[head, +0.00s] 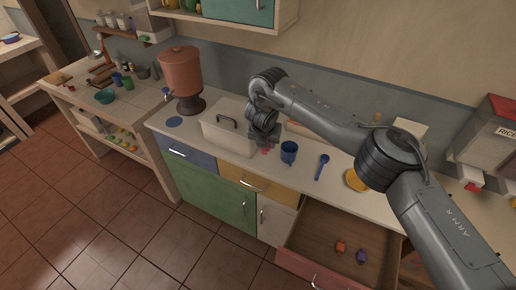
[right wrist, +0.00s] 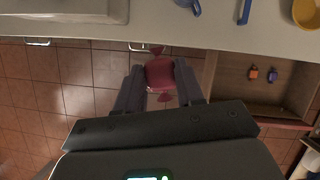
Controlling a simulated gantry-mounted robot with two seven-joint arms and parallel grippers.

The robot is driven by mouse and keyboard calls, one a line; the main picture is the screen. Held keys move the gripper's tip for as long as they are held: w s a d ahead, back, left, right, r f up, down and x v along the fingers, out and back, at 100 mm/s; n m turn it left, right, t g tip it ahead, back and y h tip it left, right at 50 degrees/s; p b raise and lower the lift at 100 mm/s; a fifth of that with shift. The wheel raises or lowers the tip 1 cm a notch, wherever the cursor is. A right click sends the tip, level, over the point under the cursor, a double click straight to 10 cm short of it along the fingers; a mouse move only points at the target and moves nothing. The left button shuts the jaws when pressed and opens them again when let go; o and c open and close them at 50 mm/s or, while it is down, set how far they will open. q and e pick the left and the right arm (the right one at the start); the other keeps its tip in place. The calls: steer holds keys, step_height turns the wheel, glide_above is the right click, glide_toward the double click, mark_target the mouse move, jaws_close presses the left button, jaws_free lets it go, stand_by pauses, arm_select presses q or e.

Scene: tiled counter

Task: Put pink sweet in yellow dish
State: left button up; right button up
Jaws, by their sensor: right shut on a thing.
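The pink sweet (right wrist: 160,75) is a wrapped candy with twisted ends, held between the two fingers of my right gripper (right wrist: 159,82) in the right wrist view. In the head view the gripper (head: 264,142) is over the front part of the counter, with a bit of the pink sweet (head: 266,151) showing below it. The yellow dish (head: 352,181) sits on the counter to the right of the gripper, partly behind my right arm. Its edge also shows at the upper right of the right wrist view (right wrist: 307,14). My left gripper is not in view.
A white bin (head: 226,138) is to the left. An open drawer (head: 318,244) below holds an orange sweet (head: 340,247) and a purple sweet (head: 361,256).

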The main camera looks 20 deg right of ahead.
steer(key=s+d+f+p, duration=0.1)
steer(key=d+f+p, duration=0.15)
steer(key=d, duration=0.65)
steer(key=m+b, duration=0.3)
steer(key=b, duration=0.3)
glide_above(357, 185)
steer(key=shift+g+h, duration=0.4)
step_height(357, 185, down, 15)
steer(key=shift+f, duration=0.15)
steer(key=shift+f+b, duration=0.9)
steer(key=shift+b, duration=0.05)
steer(key=shift+f, duration=0.1)
